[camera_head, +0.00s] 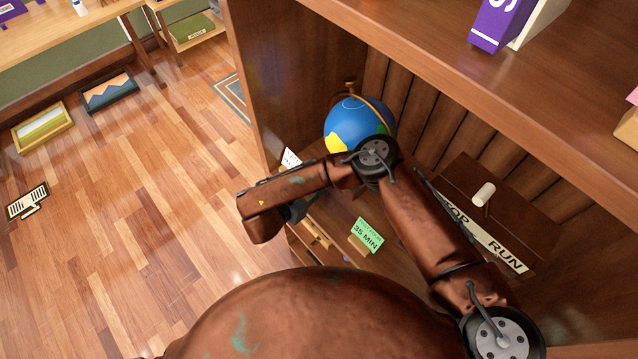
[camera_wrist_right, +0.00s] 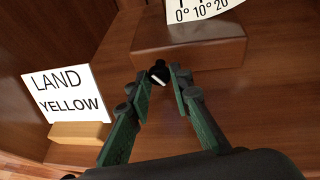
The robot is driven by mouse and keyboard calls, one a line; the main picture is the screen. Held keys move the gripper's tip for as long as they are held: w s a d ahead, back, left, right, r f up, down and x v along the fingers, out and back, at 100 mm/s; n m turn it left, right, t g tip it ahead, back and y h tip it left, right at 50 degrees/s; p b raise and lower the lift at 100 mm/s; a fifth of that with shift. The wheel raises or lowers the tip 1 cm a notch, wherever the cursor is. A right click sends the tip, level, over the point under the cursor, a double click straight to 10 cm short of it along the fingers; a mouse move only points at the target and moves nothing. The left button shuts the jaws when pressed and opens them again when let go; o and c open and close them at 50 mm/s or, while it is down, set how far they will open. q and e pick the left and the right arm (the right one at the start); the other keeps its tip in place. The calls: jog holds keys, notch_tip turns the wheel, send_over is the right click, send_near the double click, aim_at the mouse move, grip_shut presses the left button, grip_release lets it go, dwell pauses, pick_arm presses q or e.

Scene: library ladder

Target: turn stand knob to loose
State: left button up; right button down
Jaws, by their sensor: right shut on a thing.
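In the right wrist view a small black knob with a white mark (camera_wrist_right: 159,73) sits at the front of a brown wooden stand block (camera_wrist_right: 190,45). The green-padded fingers of my right gripper (camera_wrist_right: 162,84) are closed in on the knob, one on each side. In the head view a blue and yellow globe (camera_head: 350,120) stands on a shelf behind my right arm. That arm hides the knob and the stand's base there, and only a dark part of my right gripper (camera_head: 298,212) shows below the forearm. My left gripper is not in view.
A LAND YELLOW card (camera_wrist_right: 70,95) stands left of the fingers. A scale card (camera_wrist_right: 205,8) is on the block. The head view shows a green 35 MIN card (camera_head: 366,236), a RUN label strip (camera_head: 500,252) and a white-tipped lever (camera_head: 484,194). Shelf sides enclose the area.

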jog(key=shift+w, duration=0.1)
jog(key=shift+w+a+f+n+g+h+b, duration=0.15)
jog(key=shift+n+g+h+b, duration=0.15)
jog(key=shift+n+g+b, duration=0.5)
jog(key=shift+n+g+h+b, duration=0.4)
jog(key=shift+n+b, duration=0.25)
jog(key=shift+n, duration=0.35)
jog(key=shift+r, duration=0.2)
jog(key=c, duration=1.7)
grip_release()
jog(key=shift+c, duration=0.2)
